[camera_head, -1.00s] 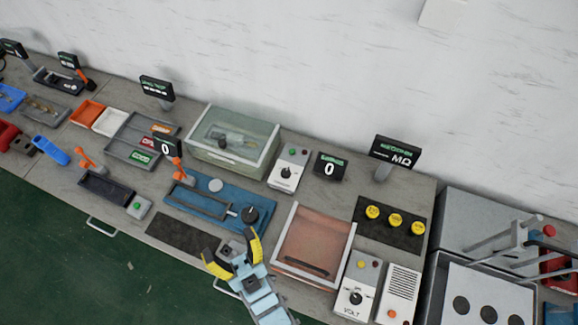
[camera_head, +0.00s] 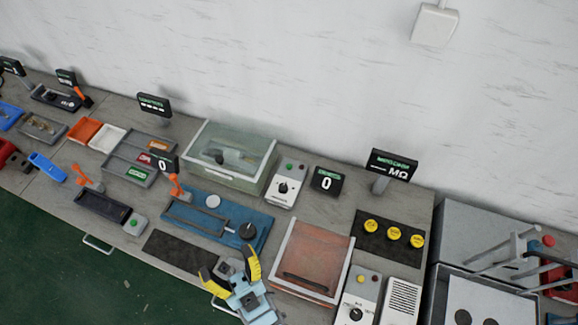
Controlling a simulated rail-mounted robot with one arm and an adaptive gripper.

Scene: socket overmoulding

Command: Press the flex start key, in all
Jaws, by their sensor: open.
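A small grey box with a green key (camera_head: 133,222) stands at the table's front, at the right end of a dark tray. Another grey control box (camera_head: 286,184) has a green key, a red key and a dial. The labels are too small to tell which is the flex start key. My gripper (camera_head: 229,268) is open and empty, near the table's front edge, right of the green-key box and apart from both boxes.
A dark mat (camera_head: 178,250) lies left of my gripper. A reddish open-topped tray (camera_head: 308,262) and a volt control box (camera_head: 357,297) stand to the right. A clear-walled tank (camera_head: 230,153) is behind the blue fixture. A metre display (camera_head: 392,165) stands at the back right.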

